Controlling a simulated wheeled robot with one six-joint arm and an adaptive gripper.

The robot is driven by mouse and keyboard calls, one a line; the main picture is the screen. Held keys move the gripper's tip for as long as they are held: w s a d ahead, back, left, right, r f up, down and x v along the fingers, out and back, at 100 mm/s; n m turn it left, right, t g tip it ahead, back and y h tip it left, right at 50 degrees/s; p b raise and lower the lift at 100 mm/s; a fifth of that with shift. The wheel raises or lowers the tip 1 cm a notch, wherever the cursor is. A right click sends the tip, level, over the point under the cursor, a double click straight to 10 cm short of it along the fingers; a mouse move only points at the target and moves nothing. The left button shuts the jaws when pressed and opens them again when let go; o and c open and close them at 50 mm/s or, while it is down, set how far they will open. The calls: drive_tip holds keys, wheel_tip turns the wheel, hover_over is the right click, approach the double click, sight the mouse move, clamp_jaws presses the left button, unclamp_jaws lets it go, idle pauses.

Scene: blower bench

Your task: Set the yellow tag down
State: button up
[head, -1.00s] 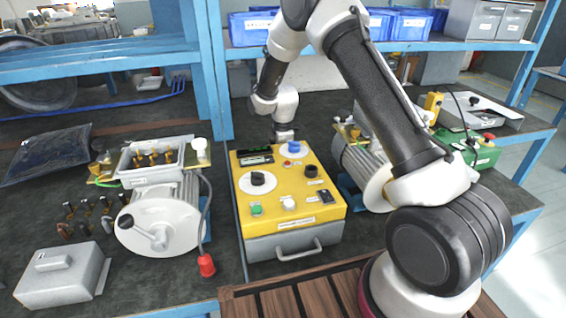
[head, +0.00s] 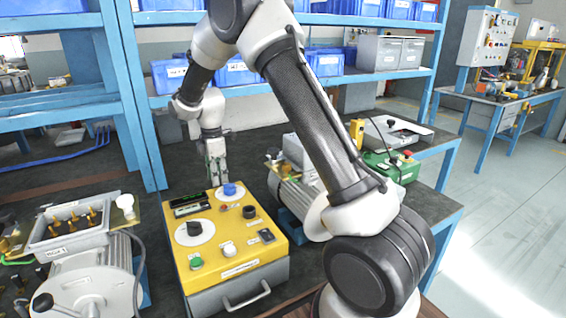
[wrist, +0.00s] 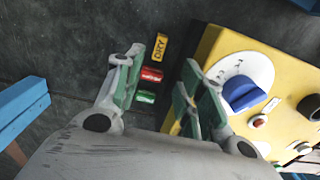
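The yellow tag (wrist: 160,47), marked DRY, lies on the dark bench in the wrist view, in a row with a red tag (wrist: 151,74) and a green tag (wrist: 146,97). My gripper (wrist: 165,62) is open, its two fingers well apart with nothing between them. The yellow tag shows just beyond the fingertips, and the row shows through the gap. In the head view my gripper (head: 216,172) points down behind the yellow control box (head: 235,240); the tags cannot be made out there.
The control box with its blue knob (wrist: 243,94) is close to the right finger. A motor (head: 85,280) stands left of the box and another motor (head: 300,205) right. A blue shelf post (head: 148,150) stands left of my gripper.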

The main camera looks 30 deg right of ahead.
drive_tip(key=s+d+r+m+t, duration=0.1)
drive_tip(key=s+d+r+m, duration=0.4)
drive_tip(key=s+r, duration=0.45)
drive_tip(key=s+d+r+m+t, duration=0.1)
drive_tip(key=s+d+r+m, duration=0.35)
drive_tip(key=s+r, duration=0.5)
drive_tip(key=s+d+m+t, duration=0.1)
drive_tip(key=s+m, duration=0.3)
drive_tip(key=s, duration=0.5)
drive_tip(key=s+d+r+m+t, duration=0.1)
drive_tip(key=s+d+m, duration=0.3)
drive_tip(key=s, duration=0.6)
drive_tip(key=shift+d+r, duration=0.15)
drive_tip(key=shift+r, duration=0.1)
drive_tip(key=shift+m, duration=0.25)
